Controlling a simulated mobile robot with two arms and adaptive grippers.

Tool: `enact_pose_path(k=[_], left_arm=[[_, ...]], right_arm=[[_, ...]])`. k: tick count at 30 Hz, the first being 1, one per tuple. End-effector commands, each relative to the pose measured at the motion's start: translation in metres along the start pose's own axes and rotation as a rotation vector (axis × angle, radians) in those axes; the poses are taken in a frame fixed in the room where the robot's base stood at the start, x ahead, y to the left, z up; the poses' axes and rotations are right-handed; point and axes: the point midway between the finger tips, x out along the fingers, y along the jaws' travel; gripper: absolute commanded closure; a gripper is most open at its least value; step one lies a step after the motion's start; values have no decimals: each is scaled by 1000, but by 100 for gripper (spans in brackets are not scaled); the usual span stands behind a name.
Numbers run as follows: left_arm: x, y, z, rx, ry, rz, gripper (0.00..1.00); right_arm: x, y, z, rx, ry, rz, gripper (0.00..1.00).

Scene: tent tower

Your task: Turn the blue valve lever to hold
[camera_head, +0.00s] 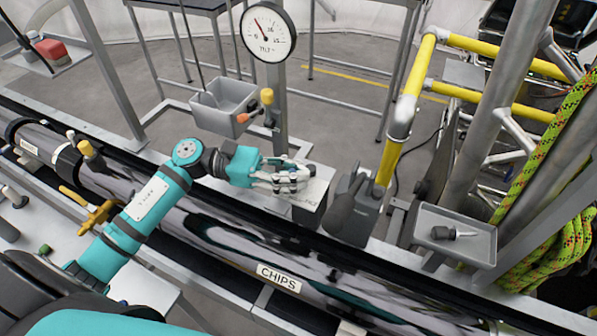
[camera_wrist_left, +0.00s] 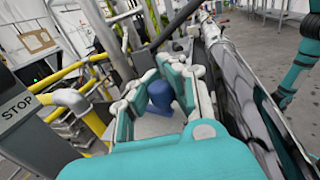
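The blue valve lever (camera_wrist_left: 160,97) shows in the left wrist view as a rounded blue piece standing between the fingers of my left gripper (camera_wrist_left: 162,92). The fingers are spread on either side of it; I cannot tell whether they touch it. In the head view my left gripper (camera_head: 290,180) reaches over a pale box (camera_head: 314,193) beside the dark pipe, and the lever is hidden behind the fingers. The marks on the box top are mostly covered, so I cannot read the lever's setting. My right gripper is not in view.
A dark grey fixture (camera_head: 350,208) stands close right of the gripper by a yellow pipe (camera_head: 388,163). A gauge post (camera_head: 280,110) and grey bin (camera_head: 222,106) stand behind. A tray (camera_head: 470,246) is at right. The black pipe labelled CHIPS (camera_head: 279,278) runs in front.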

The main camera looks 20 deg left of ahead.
Motion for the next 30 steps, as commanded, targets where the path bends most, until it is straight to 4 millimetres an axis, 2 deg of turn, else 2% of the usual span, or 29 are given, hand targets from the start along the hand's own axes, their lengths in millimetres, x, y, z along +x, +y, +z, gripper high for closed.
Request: enact_pose_path(k=[2, 12, 20, 23, 26, 30], left_arm=[[1, -4, -6, -9, 9, -12, 100], [0, -2, -3, -5, 5, -7, 56], [-1, -1, -2, -3, 4, -4, 56], [-7, -1, -2, -3, 4, -3, 56], [-22, -1, -3, -5, 6, -1, 56], [-52, -1, -3, -6, 7, -1, 56]], right_arm=[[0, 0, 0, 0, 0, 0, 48], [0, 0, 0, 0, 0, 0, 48], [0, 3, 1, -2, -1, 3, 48], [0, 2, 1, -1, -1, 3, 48], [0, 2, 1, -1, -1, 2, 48], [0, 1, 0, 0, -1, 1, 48]])
